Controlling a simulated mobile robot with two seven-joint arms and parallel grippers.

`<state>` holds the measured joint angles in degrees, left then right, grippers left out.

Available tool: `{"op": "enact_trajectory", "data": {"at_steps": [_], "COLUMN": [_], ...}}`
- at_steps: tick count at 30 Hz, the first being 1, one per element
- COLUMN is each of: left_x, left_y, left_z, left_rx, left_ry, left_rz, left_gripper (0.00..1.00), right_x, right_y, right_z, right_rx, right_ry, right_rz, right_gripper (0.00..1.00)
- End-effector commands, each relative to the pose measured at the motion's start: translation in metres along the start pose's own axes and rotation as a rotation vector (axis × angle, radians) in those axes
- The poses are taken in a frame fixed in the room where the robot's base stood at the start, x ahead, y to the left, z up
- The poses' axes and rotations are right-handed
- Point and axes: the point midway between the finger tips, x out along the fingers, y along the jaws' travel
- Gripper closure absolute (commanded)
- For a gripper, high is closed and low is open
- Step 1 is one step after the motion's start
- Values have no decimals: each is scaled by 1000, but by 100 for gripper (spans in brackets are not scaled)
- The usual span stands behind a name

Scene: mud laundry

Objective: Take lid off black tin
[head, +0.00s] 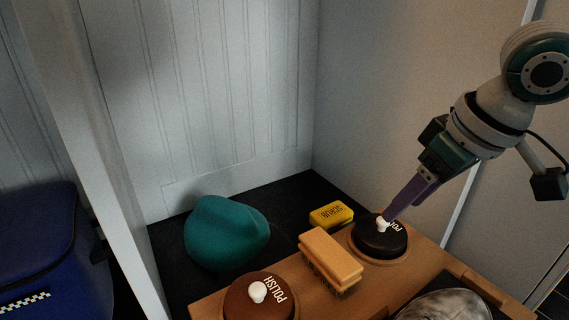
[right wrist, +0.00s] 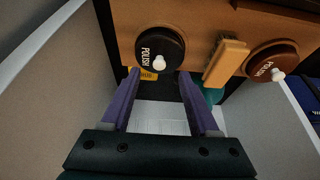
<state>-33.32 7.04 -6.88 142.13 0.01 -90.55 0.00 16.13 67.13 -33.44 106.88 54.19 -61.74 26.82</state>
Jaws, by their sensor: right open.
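The black tin (head: 376,243) sits in a round recess of the wooden tray, its lid on, marked POLISH with a white knob (head: 382,225). In the right wrist view the black tin (right wrist: 152,45) is at the top, its knob (right wrist: 159,64) toward me. My right gripper (head: 388,218) comes down from the upper right with its purple fingertips close by the knob. In the right wrist view the gripper's fingers (right wrist: 159,73) are apart, one on each side of the knob, with nothing held. Whether they touch the lid I cannot tell. My left gripper is out of view.
A brown POLISH tin (head: 246,303), a wooden brush (head: 331,258) and a dark-grey, shiny object (head: 440,307) are on the wooden tray (head: 408,275). A yellow SCRUB box (head: 331,214) and a teal object (head: 226,232) lie behind it. Walls stand close behind and right.

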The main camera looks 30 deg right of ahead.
Motion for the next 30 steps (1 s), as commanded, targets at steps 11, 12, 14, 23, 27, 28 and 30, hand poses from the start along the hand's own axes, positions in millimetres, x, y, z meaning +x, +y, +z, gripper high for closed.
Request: {"op": "enact_trajectory", "data": {"at_steps": [11, 12, 14, 23, 27, 28, 30], "left_x": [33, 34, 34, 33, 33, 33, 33], "left_y": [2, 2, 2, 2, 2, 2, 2], "left_z": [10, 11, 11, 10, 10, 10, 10], "left_rx": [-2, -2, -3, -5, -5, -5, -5], "left_ry": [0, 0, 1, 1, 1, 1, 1], "left_rz": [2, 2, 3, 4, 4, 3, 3], "left_gripper": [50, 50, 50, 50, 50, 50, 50], "right_x": [52, 54, 56, 55, 55, 55, 55], "right_y": [1, 1, 1, 1, 1, 1, 1], "right_z": [-4, -4, -4, -5, -5, -5, -5], "right_rx": [0, -1, -2, -3, -3, -3, -3], "right_ry": [1, 1, 1, 0, 0, 0, 0], "right_rz": [0, 0, 0, 1, 1, 1, 1], "right_gripper": [39, 39, 39, 49, 65, 68, 76]}}
